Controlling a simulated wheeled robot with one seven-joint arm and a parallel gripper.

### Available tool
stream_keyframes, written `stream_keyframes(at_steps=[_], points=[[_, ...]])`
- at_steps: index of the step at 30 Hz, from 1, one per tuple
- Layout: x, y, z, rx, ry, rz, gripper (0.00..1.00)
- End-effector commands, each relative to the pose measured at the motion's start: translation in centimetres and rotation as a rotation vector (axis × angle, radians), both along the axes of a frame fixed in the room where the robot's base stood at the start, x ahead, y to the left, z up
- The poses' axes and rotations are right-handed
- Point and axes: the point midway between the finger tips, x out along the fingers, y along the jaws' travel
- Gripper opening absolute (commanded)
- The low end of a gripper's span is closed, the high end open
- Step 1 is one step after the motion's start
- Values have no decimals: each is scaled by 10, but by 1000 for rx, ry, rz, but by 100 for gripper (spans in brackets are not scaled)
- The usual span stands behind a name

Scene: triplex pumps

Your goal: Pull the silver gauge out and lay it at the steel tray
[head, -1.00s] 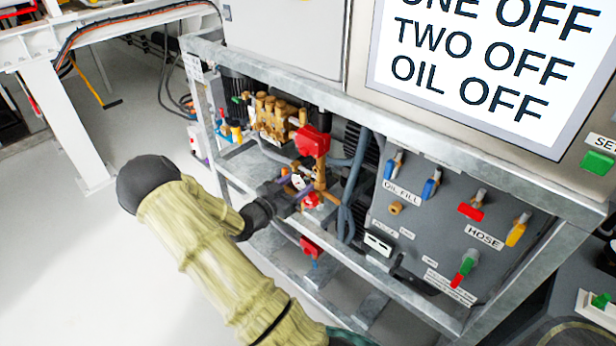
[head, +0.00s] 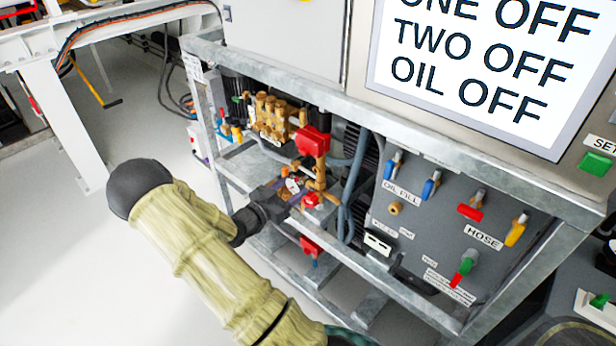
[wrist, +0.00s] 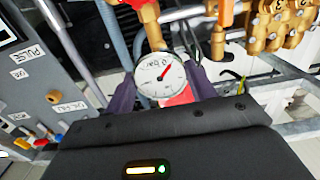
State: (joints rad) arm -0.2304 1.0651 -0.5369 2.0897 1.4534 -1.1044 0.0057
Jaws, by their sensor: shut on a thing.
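The silver gauge (wrist: 161,76), with a round white dial and red needle, faces the camera in the wrist view. My gripper (wrist: 162,90) has its two purple fingers on either side of the dial and is shut on the gauge. In the head view my gripper (head: 283,192) is at the pump's brass pipework, inside the frame, and the gauge shows there only as a small pale spot (head: 293,186). I cannot tell whether the gauge's stem is clear of its fitting. I cannot make out a steel tray for certain in either view.
A brass pipe (head: 320,178) with a red block (head: 312,141) stands close by the gripper. A galvanised frame rail (head: 400,150) runs above, and a grey valve panel (head: 440,225) is to the right. The floor (head: 60,260) at left is clear.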

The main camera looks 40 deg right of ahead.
Motion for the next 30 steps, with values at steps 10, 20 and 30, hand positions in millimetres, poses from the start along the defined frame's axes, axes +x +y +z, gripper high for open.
stream_keyframes(at_steps=[10,20,30], points=[[-1,8,1,0,0,0,19],[-1,16,0,0,-1,0,19],[-2,25,1,-1,0,1,19]])
